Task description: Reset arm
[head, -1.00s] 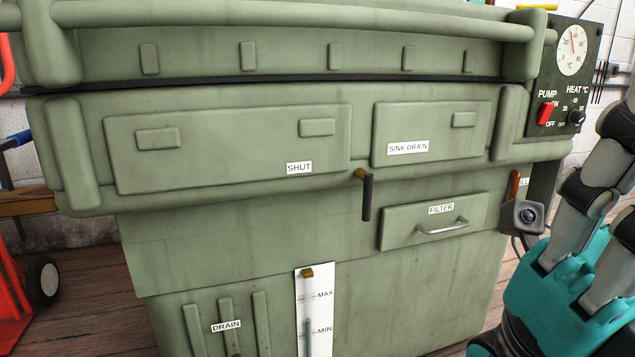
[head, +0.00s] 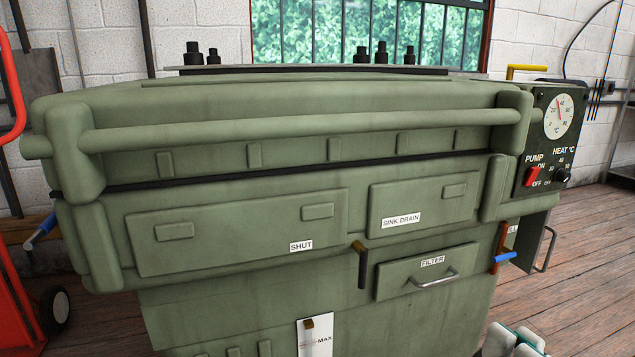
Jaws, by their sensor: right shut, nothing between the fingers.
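My right gripper (head: 514,342) shows only in part at the bottom edge of the head view, right of centre. Its grey and teal parts are shut with nothing between them. It is low in front of the green parts washer (head: 240,215), apart from it. The washer's lid (head: 300,140) is down, with a long handle bar (head: 300,131) across its front. My left gripper is out of view.
A control box (head: 545,135) with a gauge and red pump switch is at the washer's right end. A blue-handled lever (head: 505,257) and a drawer handle (head: 437,277) stick out in front. A red cart (head: 20,270) stands left. Wooden floor (head: 580,290) is clear at right.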

